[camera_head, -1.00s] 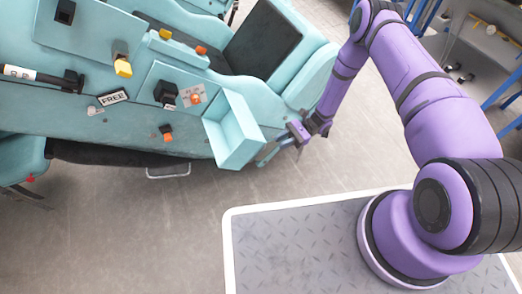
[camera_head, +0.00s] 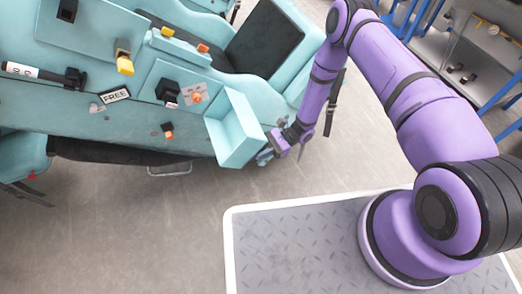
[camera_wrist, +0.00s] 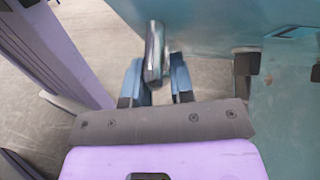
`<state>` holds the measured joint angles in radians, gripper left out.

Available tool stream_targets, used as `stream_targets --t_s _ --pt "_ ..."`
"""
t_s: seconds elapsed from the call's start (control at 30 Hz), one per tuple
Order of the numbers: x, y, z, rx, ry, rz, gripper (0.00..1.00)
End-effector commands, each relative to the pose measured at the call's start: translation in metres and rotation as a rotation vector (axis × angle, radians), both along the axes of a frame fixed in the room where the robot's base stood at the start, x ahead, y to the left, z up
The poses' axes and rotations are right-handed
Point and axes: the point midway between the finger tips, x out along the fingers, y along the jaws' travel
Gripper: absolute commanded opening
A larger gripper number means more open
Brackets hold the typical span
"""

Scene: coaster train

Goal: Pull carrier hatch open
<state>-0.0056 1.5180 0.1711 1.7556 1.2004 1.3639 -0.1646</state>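A teal open-topped box (camera_head: 234,128) stands out from the side of the teal coaster car, and it may be the carrier. I cannot tell for certain which panel is the hatch. My gripper (camera_head: 264,157) is at the box's lower right corner in the head view. In the wrist view, a shiny metal bar (camera_wrist: 154,50), like a handle, stands between the two blue fingers of my gripper (camera_wrist: 157,82). The bar is close to the left finger, and a small gap shows toward the right finger. The fingers look open around it. A teal panel (camera_wrist: 285,110) fills the right side.
The car's side panel carries a FREE label (camera_head: 115,95), a yellow knob (camera_head: 125,66) and an orange button (camera_head: 196,98). A grey platform (camera_head: 300,240) lies under my arm's base. Open floor lies below the car. Shelving stands at the upper right.

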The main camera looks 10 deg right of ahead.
Motion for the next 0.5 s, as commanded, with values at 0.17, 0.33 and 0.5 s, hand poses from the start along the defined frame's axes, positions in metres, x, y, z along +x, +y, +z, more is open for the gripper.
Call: stream_targets --t_s 0.17,0.33,0.5 --pt "0.0 0.0 0.0 0.0 0.0 0.0 0.0" --pt "-0.001 0.001 0.002 -0.001 0.007 -0.01 0.0" --pt "-0.014 0.012 0.015 -0.015 0.062 -0.072 0.0"
